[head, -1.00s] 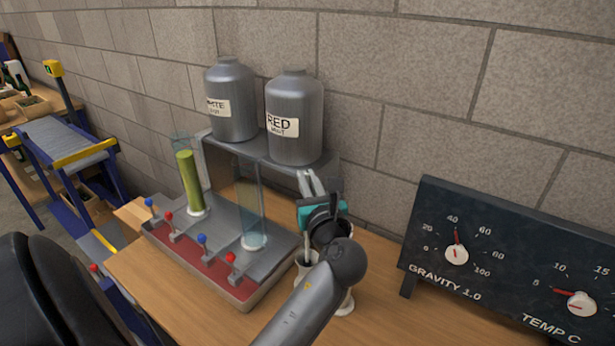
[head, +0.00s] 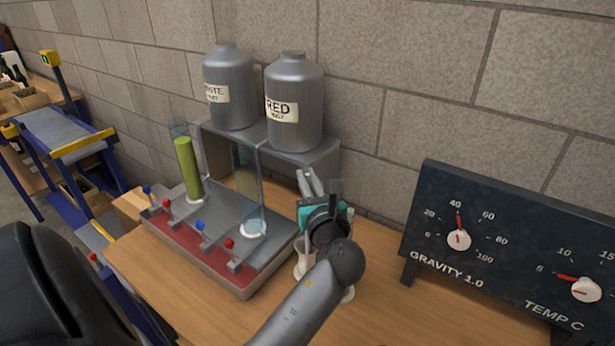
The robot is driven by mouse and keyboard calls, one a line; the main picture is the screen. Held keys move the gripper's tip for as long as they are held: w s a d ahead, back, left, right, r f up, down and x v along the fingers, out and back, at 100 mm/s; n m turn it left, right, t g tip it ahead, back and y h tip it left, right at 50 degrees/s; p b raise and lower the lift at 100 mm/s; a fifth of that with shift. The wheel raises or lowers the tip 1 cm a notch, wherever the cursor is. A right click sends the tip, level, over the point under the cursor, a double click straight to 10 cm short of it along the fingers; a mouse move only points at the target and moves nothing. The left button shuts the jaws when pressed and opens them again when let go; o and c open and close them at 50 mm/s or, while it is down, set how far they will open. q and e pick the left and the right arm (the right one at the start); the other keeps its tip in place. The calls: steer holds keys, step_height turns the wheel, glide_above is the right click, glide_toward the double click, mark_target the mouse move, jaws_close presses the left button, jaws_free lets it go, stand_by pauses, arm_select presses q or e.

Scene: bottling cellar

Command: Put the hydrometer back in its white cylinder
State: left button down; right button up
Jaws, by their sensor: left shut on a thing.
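My left gripper (head: 310,182) is above the bench, right of the filling stand, with its arm coming up from the bottom of the head view. It is shut on the hydrometer, which is mostly hidden behind the gripper and wrist. A thin pale upright piece, apparently part of it, shows just below the gripper (head: 304,238). The white cylinder (head: 302,270) stands on the bench below, partly hidden by my arm. I cannot tell whether the hydrometer's lower end is inside it. My right gripper is not in view.
The stand with a red tray (head: 190,245), levers and two clear tubes is close on the left. WHITE (head: 229,90) and RED (head: 294,105) tanks sit on its shelf. A dial board (head: 500,245) stands right. Bare bench (head: 400,315) lies between.

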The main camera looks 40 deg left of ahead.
arm_select(q)
steer(key=c, duration=0.8)
jaws_free()
steer(key=shift+c, duration=0.2)
steer(key=shift+d, duration=0.1)
steer(key=p+v, duration=0.4)
steer(key=v, duration=1.1)
